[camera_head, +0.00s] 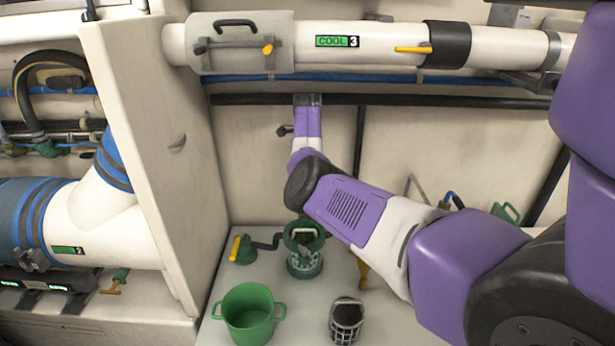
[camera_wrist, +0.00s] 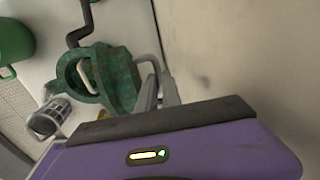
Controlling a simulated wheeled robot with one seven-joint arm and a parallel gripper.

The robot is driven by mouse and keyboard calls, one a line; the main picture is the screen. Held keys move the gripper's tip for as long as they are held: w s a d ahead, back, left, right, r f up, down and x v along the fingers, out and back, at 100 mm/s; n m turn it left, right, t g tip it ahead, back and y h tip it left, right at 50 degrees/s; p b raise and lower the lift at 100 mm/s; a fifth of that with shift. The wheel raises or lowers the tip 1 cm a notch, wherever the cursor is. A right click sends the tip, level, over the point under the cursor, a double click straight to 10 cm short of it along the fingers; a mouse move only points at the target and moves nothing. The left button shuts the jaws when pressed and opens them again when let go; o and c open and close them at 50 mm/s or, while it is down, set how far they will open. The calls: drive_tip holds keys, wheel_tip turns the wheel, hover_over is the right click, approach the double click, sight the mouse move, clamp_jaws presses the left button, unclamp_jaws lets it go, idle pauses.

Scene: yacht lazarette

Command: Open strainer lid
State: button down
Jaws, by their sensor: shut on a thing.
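The green strainer (camera_head: 304,265) stands upright on the pale floor, below my arm in the head view. Its top shows a pale handle-like bar.
A green pot (camera_head: 249,313) and a dark wire basket (camera_head: 346,320) stand in front of the strainer. A valve with a yellow handle (camera_head: 236,248) is at its left. A white pipe (camera_head: 370,45) runs along the back wall; a tall panel (camera_head: 150,140) stands left.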

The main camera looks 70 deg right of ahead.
drive_tip(key=shift+w+d+r, duration=0.1)
drive_tip(key=shift+d+r, duration=0.25)
drive_tip(key=shift+r, duration=0.25)
drive_tip(key=c, duration=1.5)
unclamp_jaws()
drive_tip(key=shift+a+f, duration=0.1)
drive_tip(key=shift+f, duration=0.1)
drive_tip(key=r, duration=0.2)
drive_tip(key=a+r, duration=0.1)
drive_tip(key=r, duration=0.2)
drive_tip(key=r+b, duration=0.1)
drive_tip(key=r, duration=0.1)
drive_tip(key=shift+s+a+r, duration=0.2)
drive_tip(key=shift+s+r, duration=0.05)
drive_tip(key=shift+r, duration=0.1)
